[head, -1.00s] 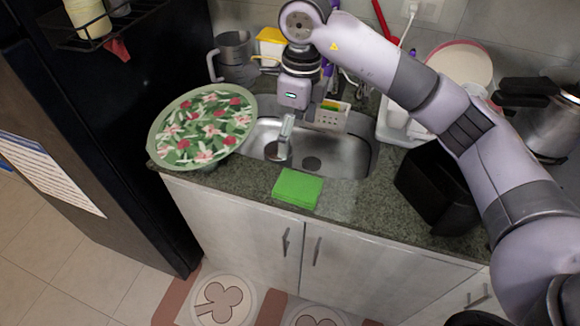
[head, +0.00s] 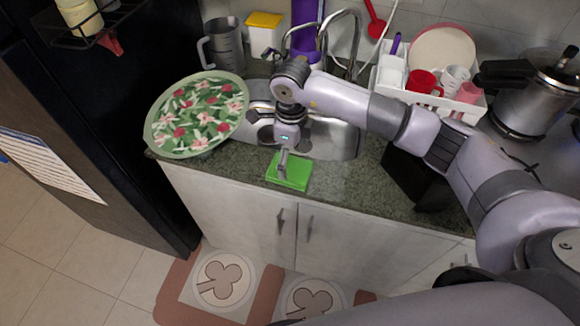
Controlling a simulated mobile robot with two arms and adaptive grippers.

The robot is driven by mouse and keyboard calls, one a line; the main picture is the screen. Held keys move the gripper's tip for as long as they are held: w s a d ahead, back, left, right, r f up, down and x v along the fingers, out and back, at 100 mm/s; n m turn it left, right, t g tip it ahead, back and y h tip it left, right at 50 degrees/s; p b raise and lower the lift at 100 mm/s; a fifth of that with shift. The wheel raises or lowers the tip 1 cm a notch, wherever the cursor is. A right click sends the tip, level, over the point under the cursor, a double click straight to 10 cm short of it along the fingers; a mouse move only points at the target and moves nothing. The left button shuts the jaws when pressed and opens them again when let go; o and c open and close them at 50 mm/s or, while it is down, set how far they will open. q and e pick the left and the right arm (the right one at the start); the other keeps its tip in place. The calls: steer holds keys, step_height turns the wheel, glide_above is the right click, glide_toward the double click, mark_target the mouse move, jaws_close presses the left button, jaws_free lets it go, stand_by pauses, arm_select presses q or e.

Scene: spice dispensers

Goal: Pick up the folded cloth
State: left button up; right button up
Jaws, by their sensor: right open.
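The folded cloth (head: 298,176) is a bright green flat rectangle on the grey-green granite counter, at the front edge of the sink in the head view. My right gripper (head: 283,173) points down over the left part of the cloth. It is open, and its fingers hide a little of the cloth. I cannot tell whether the fingertips touch it. My left gripper is not in view.
The steel sink (head: 340,142) lies behind the cloth, with a tall curved tap. A floral round tray (head: 197,112) stands at the left. A dish rack (head: 400,88) and a pressure cooker (head: 527,105) are at the right. Bare counter (head: 345,190) lies right of the cloth.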

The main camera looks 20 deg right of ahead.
mark_target(290, 168)
step_height(290, 168, down, 3)
steer(key=shift+s+a+f+p, duration=0.15)
steer(key=shift+f+p, duration=0.05)
steer(key=shift+p, duration=0.55)
steer(key=shift+f, duration=0.25)
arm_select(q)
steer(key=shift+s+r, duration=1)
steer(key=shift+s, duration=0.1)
arm_select(e)
steer(key=shift+c, duration=0.4)
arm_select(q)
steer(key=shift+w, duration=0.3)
arm_select(e)
steer(key=c, duration=1.2)
steer(key=shift+o, duration=0.2)
